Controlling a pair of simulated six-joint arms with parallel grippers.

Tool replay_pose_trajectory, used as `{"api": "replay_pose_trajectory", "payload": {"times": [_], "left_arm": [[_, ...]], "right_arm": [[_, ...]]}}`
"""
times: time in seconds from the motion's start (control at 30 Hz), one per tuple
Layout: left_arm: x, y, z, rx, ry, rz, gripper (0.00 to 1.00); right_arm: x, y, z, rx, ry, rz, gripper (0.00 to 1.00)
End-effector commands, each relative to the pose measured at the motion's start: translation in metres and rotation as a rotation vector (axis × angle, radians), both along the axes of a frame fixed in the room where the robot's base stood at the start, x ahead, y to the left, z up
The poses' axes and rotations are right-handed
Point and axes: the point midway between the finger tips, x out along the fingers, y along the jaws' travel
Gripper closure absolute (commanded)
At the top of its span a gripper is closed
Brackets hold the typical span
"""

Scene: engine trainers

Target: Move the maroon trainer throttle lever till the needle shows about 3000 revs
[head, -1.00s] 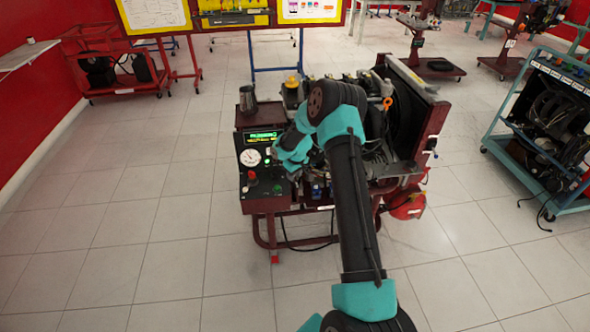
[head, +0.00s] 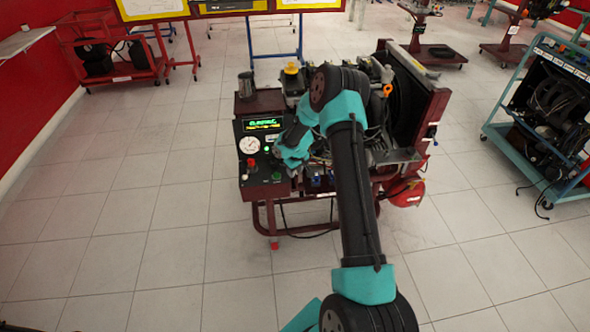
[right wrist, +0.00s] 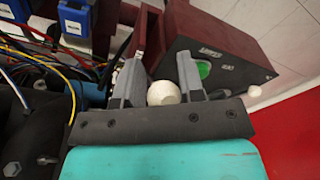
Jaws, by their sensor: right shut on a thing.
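The maroon trainer (head: 438,108) stands mid-floor in the head view, with an engine on its frame and a control box at its left. A round white dial (head: 248,145) sits on the box's front; its needle is too small to read. My right gripper (head: 280,152) is beside the box in the head view, its fingertips hard to make out there. In the right wrist view its two grey fingers are closed around a pale round knob (right wrist: 163,93), which appears to be the throttle lever's. The lever's shaft is hidden. My left gripper is not in view.
A green-lit display (head: 263,125) is above the dial. A dark cup (head: 246,84) stands on top of the box. Wires (right wrist: 40,62) and blue parts (right wrist: 75,18) lie close by my right gripper.

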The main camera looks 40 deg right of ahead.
Motion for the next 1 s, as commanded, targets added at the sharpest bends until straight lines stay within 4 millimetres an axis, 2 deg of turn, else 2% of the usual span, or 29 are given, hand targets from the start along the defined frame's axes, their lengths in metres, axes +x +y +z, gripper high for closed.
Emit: {"api": "replay_pose_trajectory", "payload": {"times": [0.57, 0.6, 0.77, 1.0], "left_arm": [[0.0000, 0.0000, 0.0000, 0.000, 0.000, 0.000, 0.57], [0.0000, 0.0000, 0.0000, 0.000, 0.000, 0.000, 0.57], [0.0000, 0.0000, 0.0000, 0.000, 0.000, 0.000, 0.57], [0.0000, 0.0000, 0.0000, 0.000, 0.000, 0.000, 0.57]], "right_arm": [[0.0027, 0.0047, -0.0019, 0.002, -0.005, 0.010, 1.00], [0.0029, 0.0047, -0.0018, 0.002, -0.005, 0.011, 0.62], [0.0030, 0.0038, -0.0009, 0.000, -0.006, 0.009, 0.47], [0.0023, 0.0020, 0.0001, -0.001, -0.006, 0.006, 0.46]]}}
